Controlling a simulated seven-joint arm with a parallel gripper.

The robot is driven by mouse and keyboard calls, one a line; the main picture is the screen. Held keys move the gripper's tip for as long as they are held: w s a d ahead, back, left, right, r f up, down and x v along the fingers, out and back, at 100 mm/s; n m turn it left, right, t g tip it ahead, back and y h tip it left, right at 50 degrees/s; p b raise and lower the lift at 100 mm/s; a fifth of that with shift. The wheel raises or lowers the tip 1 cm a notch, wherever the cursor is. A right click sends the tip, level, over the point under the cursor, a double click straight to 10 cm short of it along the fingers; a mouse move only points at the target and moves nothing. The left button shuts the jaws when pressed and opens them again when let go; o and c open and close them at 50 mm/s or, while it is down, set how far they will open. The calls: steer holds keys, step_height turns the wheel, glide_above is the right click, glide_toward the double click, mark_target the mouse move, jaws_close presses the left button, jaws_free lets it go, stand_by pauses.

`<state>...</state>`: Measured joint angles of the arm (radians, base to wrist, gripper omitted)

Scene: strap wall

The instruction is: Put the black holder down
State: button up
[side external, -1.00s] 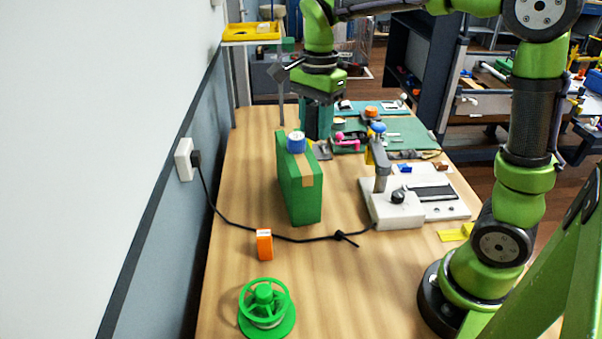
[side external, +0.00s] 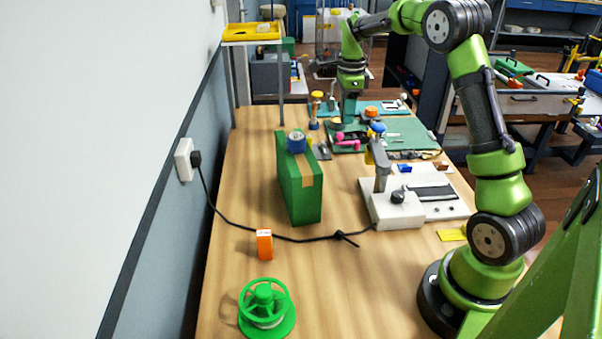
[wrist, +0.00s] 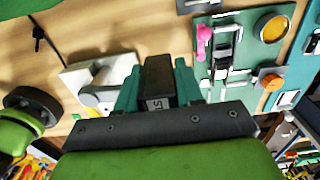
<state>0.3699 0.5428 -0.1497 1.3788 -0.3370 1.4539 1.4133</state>
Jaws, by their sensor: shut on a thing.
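In the wrist view the black holder (wrist: 157,80), a dark block with a small light label, sits between the teal fingers of my gripper (wrist: 158,90). My gripper is shut on it. In the side view my gripper (side external: 348,108) is over the far part of the table, near the green mat. The holder cannot be made out there, and whether it touches anything below cannot be told.
A green box (side external: 305,190) with a blue tape roll (side external: 296,142) on top stands mid-table. Right of it is a white device (side external: 392,208) with a cable. The green mat (side external: 405,132) carries several fixtures. An orange box (side external: 264,244) and green spool (side external: 266,308) are near.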

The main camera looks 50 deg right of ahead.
mark_target(342, 168)
step_height(342, 168, down, 15)
stand_by(0.5)
steer(key=shift+f, duration=0.15)
steer(key=o, duration=1.1)
